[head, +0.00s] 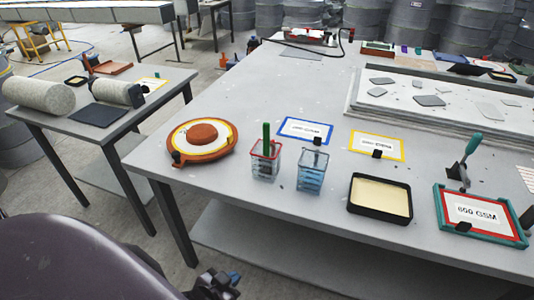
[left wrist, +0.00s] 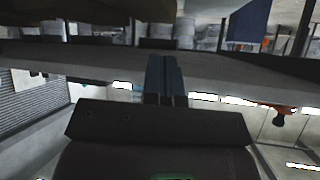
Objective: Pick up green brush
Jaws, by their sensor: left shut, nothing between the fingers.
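A green brush (head: 266,138) stands upright in a clear cup with a red rim (head: 265,170) on the large grey table. Its green handle sticks up above the rim; its lower end is partly hidden by the cup. My left gripper (head: 234,277) is at the bottom of the head view, below and in front of the table's front edge, well apart from the brush. It is shut and empty. In the left wrist view its two dark fingers (left wrist: 166,78) are together, and the brush cannot be made out there. My right gripper is not in view.
A clear blue cup (head: 311,172) stands right of the red-rimmed cup. An orange round mould (head: 202,137) lies to its left. A dark tray (head: 380,198) and a teal-framed sign (head: 505,236) with a teal-handled tool (head: 470,150) are further right. The table's front edge (head: 260,218) lies between gripper and cups.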

